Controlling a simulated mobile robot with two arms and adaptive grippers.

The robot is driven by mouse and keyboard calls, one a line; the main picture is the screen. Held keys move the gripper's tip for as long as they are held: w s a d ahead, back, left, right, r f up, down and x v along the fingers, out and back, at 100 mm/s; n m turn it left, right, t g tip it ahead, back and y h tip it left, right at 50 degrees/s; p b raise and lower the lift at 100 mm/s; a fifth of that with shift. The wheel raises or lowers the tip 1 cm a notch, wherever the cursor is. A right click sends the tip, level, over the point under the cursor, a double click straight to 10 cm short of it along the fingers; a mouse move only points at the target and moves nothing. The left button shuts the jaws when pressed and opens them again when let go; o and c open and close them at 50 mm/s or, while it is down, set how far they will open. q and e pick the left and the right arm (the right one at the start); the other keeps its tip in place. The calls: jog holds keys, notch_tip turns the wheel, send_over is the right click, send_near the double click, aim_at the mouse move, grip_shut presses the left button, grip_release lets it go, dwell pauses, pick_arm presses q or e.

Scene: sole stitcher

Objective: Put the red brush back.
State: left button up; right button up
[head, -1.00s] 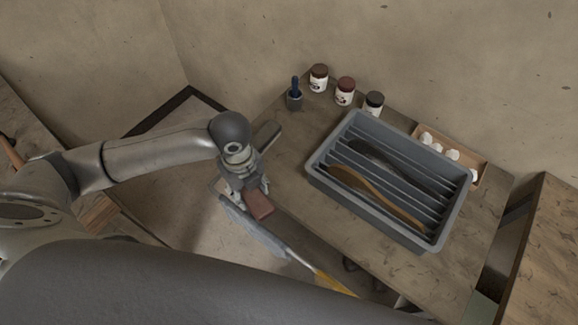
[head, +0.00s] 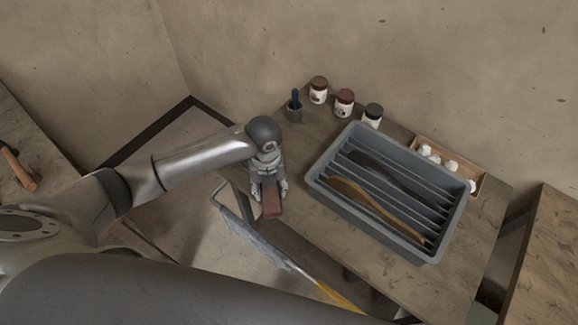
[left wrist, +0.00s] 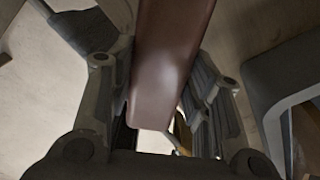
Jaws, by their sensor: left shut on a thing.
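My left gripper (head: 269,192) is shut on a reddish-brown, block-shaped thing, which I take to be the red brush (head: 271,203). It is held just off the left edge of the work table, to the left of the grey tray. In the left wrist view the brush (left wrist: 170,60) passes between the two fingers; its far end is out of the picture and no bristles show. The grey divided tray (head: 318,192) stands on the table. A brown tool (head: 375,204) and a dark tool (head: 385,172) lie in it, with several slots empty. My right gripper is not in view.
Behind the tray stand jars (head: 344,101) and a small dark pot (head: 294,112) with a blue-handled tool. A wooden box (head: 478,187) with white pieces sits behind the tray on the right. A long grey and yellow piece (head: 262,245) lies below the table's left edge.

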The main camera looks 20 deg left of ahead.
pick_arm(q)
jog(key=w, duration=0.1)
jog(key=w+d, duration=0.1)
jog(key=w, duration=0.3)
jog(key=shift+d, duration=0.4)
jog(key=w, duration=0.1)
jog(key=w+d, duration=0.1)
jog(key=w, duration=0.1)
jog(key=shift+p, duration=0.4)
jog(key=shift+f, duration=0.7)
jog(key=shift+s, duration=0.1)
jog(key=shift+f, duration=0.15)
jog(key=o, duration=1.1)
jog(key=shift+c, duration=0.2)
